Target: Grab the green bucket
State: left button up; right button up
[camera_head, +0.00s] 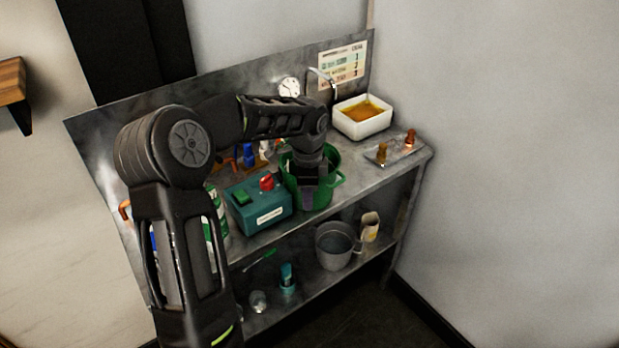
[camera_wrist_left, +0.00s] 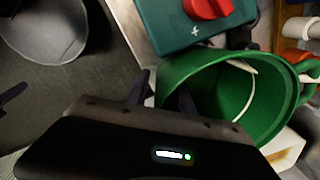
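The green bucket (camera_head: 331,158) stands on the metal table's upper level, right of the teal box, partly hidden by my left arm. My left gripper (camera_head: 309,198) points down at the bucket's front side. In the left wrist view, the green bucket (camera_wrist_left: 213,70) shows its open top and empty-looking inside, with a thin pale handle across it. The left gripper's (camera_wrist_left: 161,94) two fingers are apart, with the bucket's near rim between them: one finger outside, one over the inside. I cannot tell if either touches the wall. My right gripper is in neither view.
The teal box (camera_head: 258,208) with a red knob is close on the left. A white basin (camera_head: 361,125) stands behind right, and a small tray (camera_head: 397,153) at the right. A grey pot (camera_head: 335,246) and a beige cup (camera_head: 370,227) stand on the lower shelf.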

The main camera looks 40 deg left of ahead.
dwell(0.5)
pick_arm(q)
grip_shut()
dwell(1.3)
